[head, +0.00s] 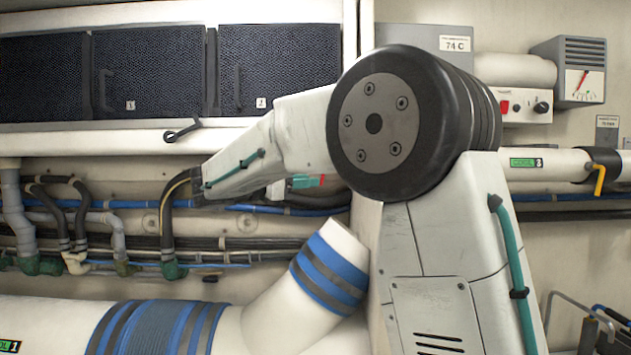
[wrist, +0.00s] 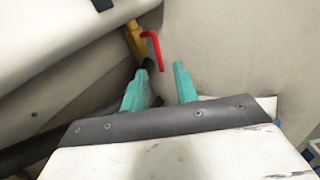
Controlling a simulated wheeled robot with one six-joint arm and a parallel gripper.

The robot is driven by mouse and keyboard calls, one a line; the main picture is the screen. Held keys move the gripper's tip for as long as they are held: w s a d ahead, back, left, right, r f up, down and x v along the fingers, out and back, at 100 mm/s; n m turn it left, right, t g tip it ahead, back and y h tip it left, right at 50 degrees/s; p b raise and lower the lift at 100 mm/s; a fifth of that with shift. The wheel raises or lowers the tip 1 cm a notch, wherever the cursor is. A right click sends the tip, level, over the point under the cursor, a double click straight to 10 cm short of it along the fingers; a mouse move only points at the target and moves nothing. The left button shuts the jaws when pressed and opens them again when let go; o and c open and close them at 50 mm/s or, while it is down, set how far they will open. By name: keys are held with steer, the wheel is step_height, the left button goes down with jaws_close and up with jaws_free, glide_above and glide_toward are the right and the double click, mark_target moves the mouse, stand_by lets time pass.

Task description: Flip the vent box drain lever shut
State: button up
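A red lever (wrist: 155,45) shows in the wrist view, bent at its top, with its long part hanging down. It joins a yellow-brass fitting (wrist: 135,38) at its left. My gripper (wrist: 160,74) has its two teal fingers apart, with nothing held. The lever's lower end appears in the gap between the fingertips; whether it touches them I cannot tell. In the head view, my gripper (head: 302,182) is partly hidden by my arm. A bit of red (head: 322,180), likely the lever, shows just right of its teal finger. The vent box cannot be clearly made out.
A pale wall (wrist: 235,50) stands close on the right of the fingers, and a large white rounded body (wrist: 55,45) on the left. In the head view, blue and black pipes run behind my gripper. A thick white duct (head: 270,315) lies below, dark-fronted lockers (head: 150,72) above.

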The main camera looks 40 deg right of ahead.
steer(key=shift+d, duration=2.05)
jaws_close()
steer(key=shift+w+a+r+m+y, duration=0.1)
steer(key=shift+a+m+y, duration=0.1)
steer(key=shift+y, duration=0.15)
steer(key=shift+w+a+r+m+y, duration=0.1)
steer(key=shift+m+y, duration=0.1)
steer(key=shift+y, duration=0.15)
jaws_free()
